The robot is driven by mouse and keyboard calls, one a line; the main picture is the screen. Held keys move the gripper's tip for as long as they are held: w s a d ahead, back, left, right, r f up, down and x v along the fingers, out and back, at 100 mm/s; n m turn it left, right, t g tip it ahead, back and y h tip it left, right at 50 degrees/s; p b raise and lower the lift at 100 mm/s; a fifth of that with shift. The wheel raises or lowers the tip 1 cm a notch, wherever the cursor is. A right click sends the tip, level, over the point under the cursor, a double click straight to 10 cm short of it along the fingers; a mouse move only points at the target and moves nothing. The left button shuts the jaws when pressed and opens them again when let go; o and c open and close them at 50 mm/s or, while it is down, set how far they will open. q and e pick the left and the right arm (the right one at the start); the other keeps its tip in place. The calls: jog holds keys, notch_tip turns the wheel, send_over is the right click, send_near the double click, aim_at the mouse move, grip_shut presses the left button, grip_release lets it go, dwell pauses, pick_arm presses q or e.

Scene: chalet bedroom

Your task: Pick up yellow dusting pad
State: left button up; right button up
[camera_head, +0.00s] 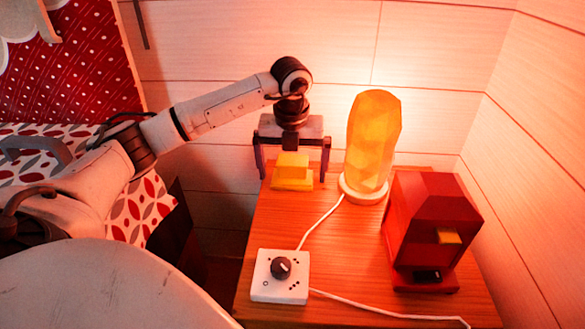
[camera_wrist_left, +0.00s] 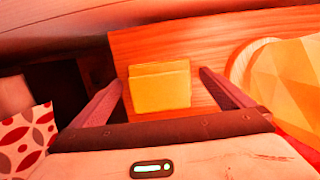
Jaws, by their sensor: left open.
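The yellow dusting pad (camera_head: 293,173) lies on the wooden table (camera_head: 345,260) near its back left edge. It looks like a yellow block with a narrower raised top. My left gripper (camera_head: 292,165) is above and around it, with one finger to each side. In the left wrist view the pad (camera_wrist_left: 160,87) lies between the two open fingers (camera_wrist_left: 162,92), with a gap on both sides. The left finger hangs near the table's left edge. My right gripper is not in either view.
A glowing faceted lamp (camera_head: 372,140) stands just right of the left gripper. A dark red box-shaped object (camera_head: 430,225) stands at the right. A white dial box (camera_head: 280,276) with a cord sits at the front left. A bed with patterned cloth (camera_head: 130,215) is at the left.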

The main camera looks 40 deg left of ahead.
pick_arm(q)
jog(key=shift+r, duration=0.1)
jog(key=c, duration=1.2)
jog(key=shift+o, duration=0.2)
jog(key=shift+r+p, duration=0.3)
jog(key=shift+r, duration=0.35)
notch_tip(320, 180, up, 11)
jog(key=p, duration=0.4)
jog(key=shift+w+f, duration=0.1)
notch_tip(320, 180, up, 15)
jog(key=p, duration=0.7)
send_over(293, 160)
jog(key=shift+r, duration=0.5)
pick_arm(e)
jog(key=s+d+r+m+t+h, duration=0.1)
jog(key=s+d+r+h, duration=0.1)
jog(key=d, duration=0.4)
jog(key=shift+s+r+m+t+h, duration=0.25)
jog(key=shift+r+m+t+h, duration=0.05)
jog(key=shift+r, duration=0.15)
